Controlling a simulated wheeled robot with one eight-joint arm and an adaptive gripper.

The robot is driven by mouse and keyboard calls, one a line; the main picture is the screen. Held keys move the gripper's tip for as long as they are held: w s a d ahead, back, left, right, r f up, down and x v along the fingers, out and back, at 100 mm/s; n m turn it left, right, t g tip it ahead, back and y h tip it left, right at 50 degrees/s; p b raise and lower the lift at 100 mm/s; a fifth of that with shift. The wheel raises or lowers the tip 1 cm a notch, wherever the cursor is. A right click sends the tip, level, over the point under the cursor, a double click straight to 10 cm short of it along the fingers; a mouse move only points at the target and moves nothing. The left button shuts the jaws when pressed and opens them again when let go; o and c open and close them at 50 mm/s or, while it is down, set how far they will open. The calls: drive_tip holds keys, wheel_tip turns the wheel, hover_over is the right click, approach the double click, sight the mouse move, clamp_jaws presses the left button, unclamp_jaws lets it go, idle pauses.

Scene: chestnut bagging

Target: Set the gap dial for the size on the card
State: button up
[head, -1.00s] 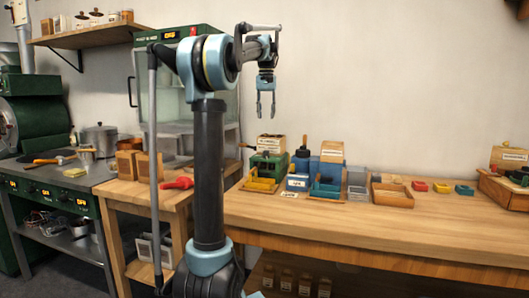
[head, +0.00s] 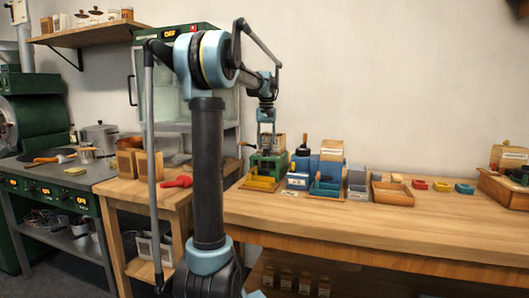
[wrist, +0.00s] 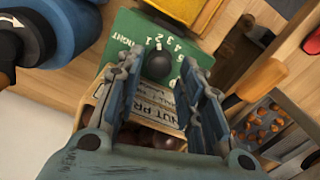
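The gap dial is a dark round knob (wrist: 158,65) on a green machine panel (wrist: 125,50) with white numbers and a word reading like "TIGHT" around it. My gripper (wrist: 160,72) is open, its two fingers spread on either side of the knob in the wrist view; I cannot tell if they touch it. A box with a printed label (wrist: 150,110) and round brown things inside sits below the panel, between the fingers. In the head view my gripper (head: 266,140) hangs just above the green machine (head: 268,165). I cannot make out a size card.
A blue machine (wrist: 55,30) with a dark knob stands beside the green one. A yellow tray (wrist: 192,15) adjoins the panel. A metal tray with brown nuts (wrist: 262,122) lies to the right. The right part of the wooden bench (head: 400,225) is mostly clear.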

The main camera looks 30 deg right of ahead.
sight(266, 152)
drive_tip(key=shift+f, duration=1.6)
drive_tip(key=c, duration=0.8)
drive_tip(key=shift+m, duration=2.8)
drive_tip(key=shift+w, duration=0.1)
drive_tip(key=o, duration=0.8)
